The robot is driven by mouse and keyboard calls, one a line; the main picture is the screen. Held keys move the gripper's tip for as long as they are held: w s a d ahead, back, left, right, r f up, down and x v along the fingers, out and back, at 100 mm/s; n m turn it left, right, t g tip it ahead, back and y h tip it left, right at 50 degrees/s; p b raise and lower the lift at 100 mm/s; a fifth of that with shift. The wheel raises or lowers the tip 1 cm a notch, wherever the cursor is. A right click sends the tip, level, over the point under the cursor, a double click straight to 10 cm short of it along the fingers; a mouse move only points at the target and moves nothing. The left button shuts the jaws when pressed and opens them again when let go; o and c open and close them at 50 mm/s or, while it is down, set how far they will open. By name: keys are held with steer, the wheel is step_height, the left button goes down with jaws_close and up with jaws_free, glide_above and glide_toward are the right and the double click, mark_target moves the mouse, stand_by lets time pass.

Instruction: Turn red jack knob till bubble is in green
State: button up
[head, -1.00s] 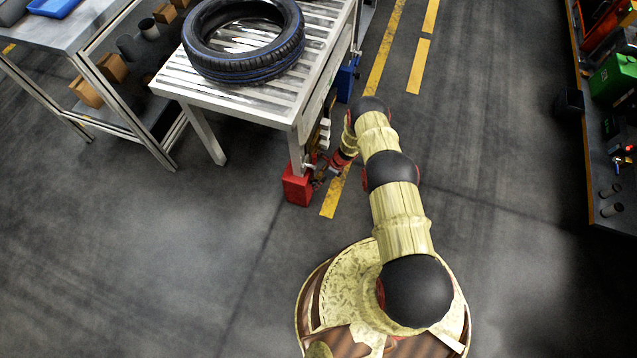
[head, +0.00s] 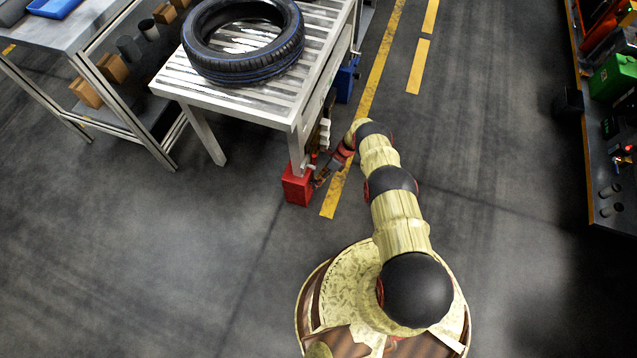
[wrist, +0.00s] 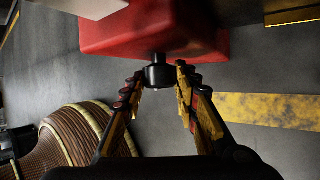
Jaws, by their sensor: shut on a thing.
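The red jack (head: 297,186) stands on the floor under the near right leg of the slatted conveyor table (head: 255,103). In the wrist view its red body (wrist: 150,28) fills the top middle. A small black knob (wrist: 158,78) sticks out of the jack on a short stem. My gripper (wrist: 161,74) is shut on this knob, one finger on each side. In the head view my gripper (head: 320,182) is small and dark beside the jack's right side. No bubble or green zone can be made out in either view.
A black tyre (head: 243,62) lies on the conveyor table. A blue jack (head: 346,80) stands at a farther leg. A workbench (head: 75,35) is at the left, and a shelf (head: 606,190) at the right. The floor around my base is clear.

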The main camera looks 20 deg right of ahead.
steer(key=shift+w+d+g+y, duration=0.1)
steer(key=shift+w+g+y, duration=0.1)
steer(key=shift+g+y, duration=0.2)
steer(key=o, duration=1.2)
steer(key=shift+s, duration=0.1)
steer(key=shift+c, duration=0.2)
steer(key=v, duration=1.2)
